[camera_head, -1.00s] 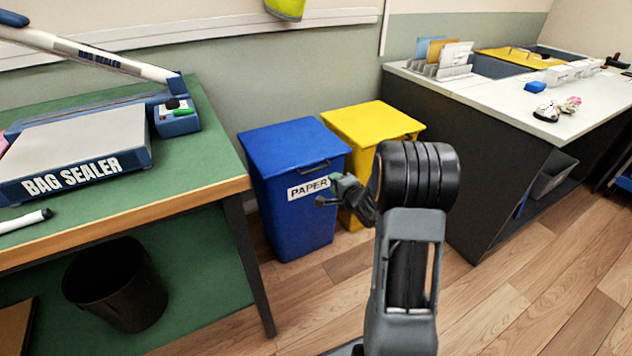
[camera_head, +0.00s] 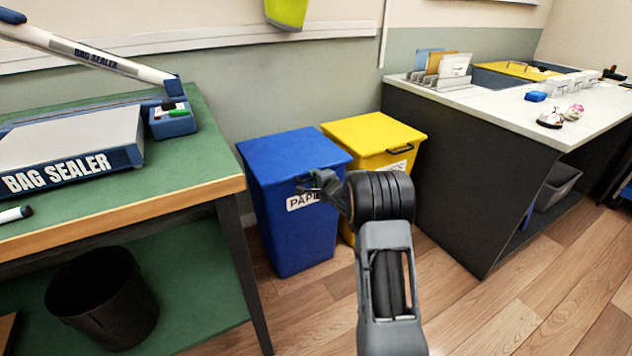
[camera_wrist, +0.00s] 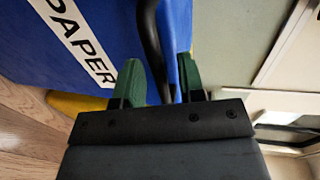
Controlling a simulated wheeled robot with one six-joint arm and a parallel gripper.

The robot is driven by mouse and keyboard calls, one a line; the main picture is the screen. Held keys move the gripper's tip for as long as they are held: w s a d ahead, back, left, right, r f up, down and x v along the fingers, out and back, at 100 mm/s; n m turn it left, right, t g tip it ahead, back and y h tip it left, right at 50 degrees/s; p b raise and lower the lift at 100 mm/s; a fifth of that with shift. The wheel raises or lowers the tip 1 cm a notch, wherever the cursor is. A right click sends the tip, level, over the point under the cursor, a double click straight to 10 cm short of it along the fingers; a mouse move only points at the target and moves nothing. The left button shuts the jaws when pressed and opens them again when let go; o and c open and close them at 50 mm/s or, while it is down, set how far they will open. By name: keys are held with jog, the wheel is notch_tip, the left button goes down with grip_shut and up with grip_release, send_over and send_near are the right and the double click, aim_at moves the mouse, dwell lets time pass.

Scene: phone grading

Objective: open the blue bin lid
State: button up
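The blue bin (camera_head: 290,225) stands on the floor with its blue lid (camera_head: 290,153) closed and a white PAPER label on its front. In the head view my gripper (camera_head: 308,185) is at the lid's front edge, by the handle, which it largely hides. In the wrist view the black handle (camera_wrist: 151,40) runs down between my gripper's two green fingers (camera_wrist: 158,82). The fingers stand apart, with a gap visible beside the handle. Whether either finger touches it I cannot tell. The label (camera_wrist: 75,38) shows at the upper left there.
A yellow bin (camera_head: 372,131) stands close on the right of the blue bin. A green table (camera_head: 190,168) with a bag sealer is on the left, with a black waste bin (camera_head: 105,300) under it. A dark-sided counter (camera_head: 450,165) is on the right. Wooden floor lies open in front.

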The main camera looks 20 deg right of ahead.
jog(key=shift+w, duration=0.15)
jog(key=shift+c, duration=0.4)
grip_shut()
